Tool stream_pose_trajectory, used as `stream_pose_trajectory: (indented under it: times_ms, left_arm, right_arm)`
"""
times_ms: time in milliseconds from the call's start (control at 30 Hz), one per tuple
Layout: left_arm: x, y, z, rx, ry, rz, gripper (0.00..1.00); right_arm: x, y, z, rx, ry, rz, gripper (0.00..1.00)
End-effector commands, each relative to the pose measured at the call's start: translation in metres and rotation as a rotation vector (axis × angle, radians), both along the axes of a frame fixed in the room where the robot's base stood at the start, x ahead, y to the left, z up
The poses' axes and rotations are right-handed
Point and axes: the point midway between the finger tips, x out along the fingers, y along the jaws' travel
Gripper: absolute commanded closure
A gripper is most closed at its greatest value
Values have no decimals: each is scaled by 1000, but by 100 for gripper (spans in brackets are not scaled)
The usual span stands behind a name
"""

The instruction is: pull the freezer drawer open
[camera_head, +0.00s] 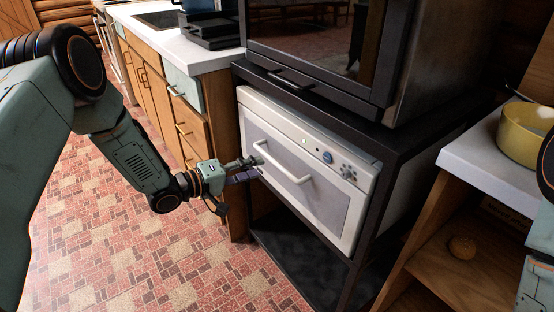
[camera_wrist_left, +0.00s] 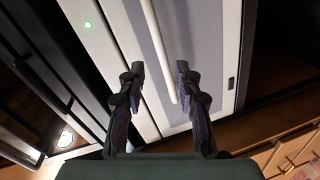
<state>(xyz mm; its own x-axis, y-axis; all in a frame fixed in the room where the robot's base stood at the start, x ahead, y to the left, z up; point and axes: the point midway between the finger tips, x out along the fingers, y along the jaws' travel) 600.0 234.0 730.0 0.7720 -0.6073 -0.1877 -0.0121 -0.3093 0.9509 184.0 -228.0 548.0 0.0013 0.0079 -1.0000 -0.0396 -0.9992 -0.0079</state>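A white appliance front (camera_head: 325,205) with a grey panel and a pale bar handle (camera_head: 283,166) is set low in a dark frame; it looks closed. I cannot tell for sure that it is the freezer drawer. My left gripper (camera_head: 258,168) is at the handle's left end. In the left wrist view the gripper (camera_wrist_left: 160,82) is open, and the handle (camera_wrist_left: 158,45) runs between its two fingers, with visible gaps on both sides. My right gripper is not in view; only parts of my right arm show at the right edge.
A dark unit with a glass door and its own black handle (camera_head: 290,80) stands above. Wooden cabinets (camera_head: 185,120) with a white counter are on the left. A wooden shelf with a yellow pot (camera_head: 522,136) is on the right. The tiled floor (camera_head: 150,245) in front is clear.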

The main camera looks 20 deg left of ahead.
Motion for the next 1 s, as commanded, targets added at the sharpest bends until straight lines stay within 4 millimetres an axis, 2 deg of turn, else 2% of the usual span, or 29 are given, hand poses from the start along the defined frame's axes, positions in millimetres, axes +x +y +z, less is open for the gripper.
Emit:
stream_pose_trajectory:
  times_ms: [200,467,800,1000]
  left_arm:
    - [-1,0,0,-126,104,40,66]
    - [3,-4,-3,-192,159,55,66]
    - [42,-35,-14,-189,157,50,66]
    - [58,-45,-17,-189,158,52,66]
  right_arm:
    - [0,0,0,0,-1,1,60]
    - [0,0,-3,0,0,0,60]
    - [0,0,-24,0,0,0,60]
    - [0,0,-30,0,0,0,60]
